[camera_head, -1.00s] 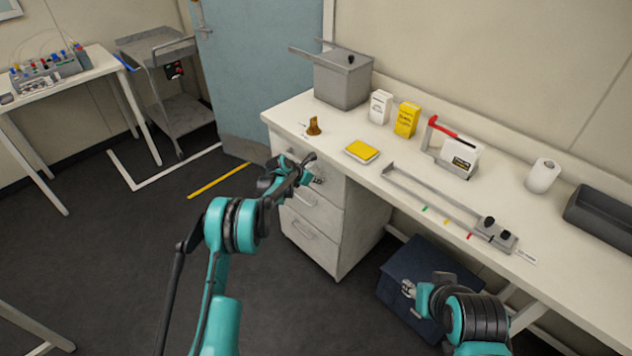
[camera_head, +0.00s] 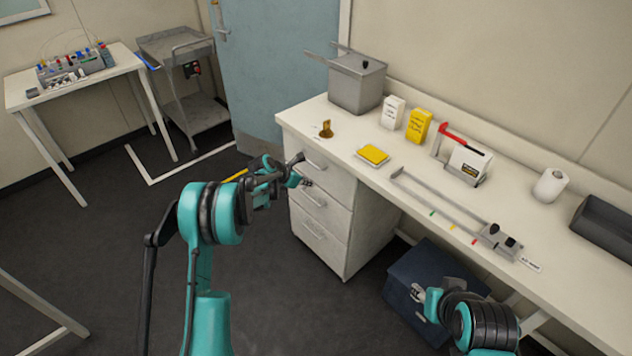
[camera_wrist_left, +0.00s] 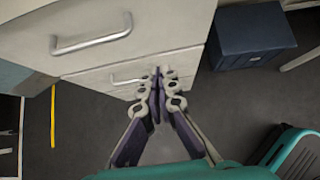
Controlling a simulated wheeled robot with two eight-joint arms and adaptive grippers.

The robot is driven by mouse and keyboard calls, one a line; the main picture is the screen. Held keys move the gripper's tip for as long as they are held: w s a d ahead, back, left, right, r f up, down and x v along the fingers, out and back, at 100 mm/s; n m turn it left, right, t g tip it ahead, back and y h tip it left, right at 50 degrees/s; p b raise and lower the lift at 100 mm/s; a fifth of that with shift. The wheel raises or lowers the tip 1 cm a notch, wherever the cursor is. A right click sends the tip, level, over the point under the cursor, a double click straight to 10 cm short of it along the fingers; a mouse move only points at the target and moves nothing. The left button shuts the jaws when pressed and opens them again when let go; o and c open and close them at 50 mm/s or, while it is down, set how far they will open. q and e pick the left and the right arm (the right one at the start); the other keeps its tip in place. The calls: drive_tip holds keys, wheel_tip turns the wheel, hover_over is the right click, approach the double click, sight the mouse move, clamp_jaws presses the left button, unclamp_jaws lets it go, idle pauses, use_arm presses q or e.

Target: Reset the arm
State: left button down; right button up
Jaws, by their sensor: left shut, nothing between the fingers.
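My left gripper (camera_head: 305,182) is in front of the drawer cabinet (camera_head: 348,215), at about the height of its upper drawers in the head view. In the left wrist view its fingers (camera_wrist_left: 158,74) are together at the tips with nothing between them. Two drawer handles (camera_wrist_left: 92,33) show ahead of it there; whether the fingers touch the drawer front cannot be told. My right gripper (camera_head: 418,292) is low at the right, in front of a dark blue box (camera_head: 405,275). It is too small to tell whether it is open or shut.
A trolley (camera_head: 185,80) and side table (camera_head: 125,68) stand far left. Floor left of the cabinet is open.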

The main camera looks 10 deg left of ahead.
use_arm(q)
drive_tip(key=s+d+r+m+y, duration=0.1)
drive_tip(key=s+r+m+y, duration=0.2)
drive_tip(key=s+r+m, duration=1.3)
drive_tip(key=s+a+m+y, duration=0.1)
drive_tip(key=s+m, duration=0.5)
drive_tip(key=s, duration=0.8)
drive_tip(key=s+a+r+m+y, duration=0.1)
drive_tip(key=s+m, duration=0.5)
drive_tip(key=s, duration=0.8)
drive_tip(key=shift+s+y, duration=0.25)
drive_tip(key=shift+y, duration=0.05)
drive_tip(key=shift+r, duration=0.15)
